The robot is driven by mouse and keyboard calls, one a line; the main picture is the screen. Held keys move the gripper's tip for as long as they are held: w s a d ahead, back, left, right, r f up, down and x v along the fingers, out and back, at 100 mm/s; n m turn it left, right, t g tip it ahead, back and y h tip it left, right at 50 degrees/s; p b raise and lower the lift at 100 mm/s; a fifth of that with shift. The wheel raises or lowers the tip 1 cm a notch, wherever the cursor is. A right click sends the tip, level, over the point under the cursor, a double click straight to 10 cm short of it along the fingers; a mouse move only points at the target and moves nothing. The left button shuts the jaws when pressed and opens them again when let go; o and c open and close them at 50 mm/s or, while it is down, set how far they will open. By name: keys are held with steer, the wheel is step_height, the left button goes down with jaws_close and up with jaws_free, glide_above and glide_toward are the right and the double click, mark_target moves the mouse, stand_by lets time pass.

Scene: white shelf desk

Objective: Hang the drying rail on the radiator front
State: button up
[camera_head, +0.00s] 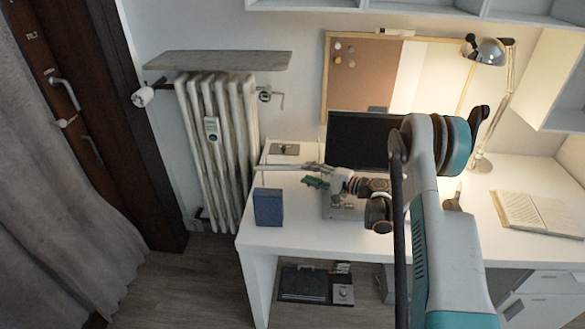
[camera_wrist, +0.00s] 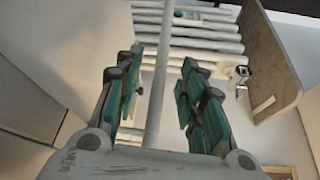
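A thin white rod, which I take for the drying rail (camera_head: 285,167), runs across the left part of the desk in the head view. My gripper (camera_head: 317,183) is at its right part, above the desk, with its teal fingers towards the radiator. In the wrist view the rail (camera_wrist: 160,75) passes between the two fingers of my gripper (camera_wrist: 160,80) and points at the radiator. The fingers stand apart with some space beside the rod; I cannot tell whether they touch it.
A wooden shelf board (camera_head: 220,60) juts out above the radiator, and valves sit at its sides. A dark blue box (camera_head: 268,207) stands at the desk's left front. A dark monitor (camera_head: 365,138) is behind my gripper. Floor (camera_head: 205,270) shows free before the radiator.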

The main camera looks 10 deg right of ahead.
mark_target(299, 168)
steer(key=b+x, duration=0.2)
steer(key=x, duration=0.3)
steer(key=shift+w+a+b, duration=0.25)
steer(key=shift+w+b, duration=0.05)
steer(key=shift+w, duration=0.05)
steer(key=shift+r, duration=0.1)
jaws_close()
